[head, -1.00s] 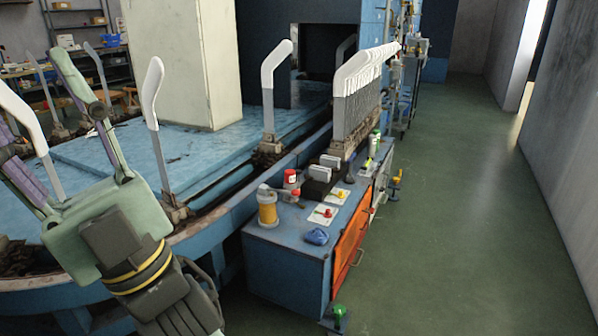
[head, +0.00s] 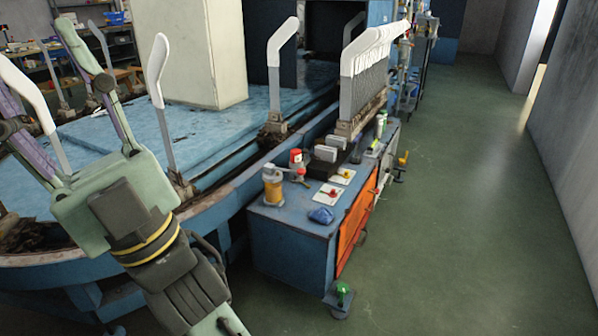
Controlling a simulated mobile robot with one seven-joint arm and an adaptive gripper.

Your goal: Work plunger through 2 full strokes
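A yellow can with a grey top (head: 273,188) stands on the near left corner of the blue cabinet (head: 285,238). A grey lever-like piece lies at its top right, beside a red-and-white can (head: 296,160). The yellow can looks like a plunger can, but I cannot make out a plunger for certain. My arm fills the left side of the head view, with pale green links and a dark joint with yellow bands. It is left of the cabinet and apart from the cans. My gripper is not in view.
Two white cards with red knobs and a crumpled blue cloth (head: 321,215) lie on the cabinet top. A row of white-topped sock forms (head: 368,75) stands behind. A green knob (head: 342,291) sits low in front. The green floor (head: 470,210) at right is clear.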

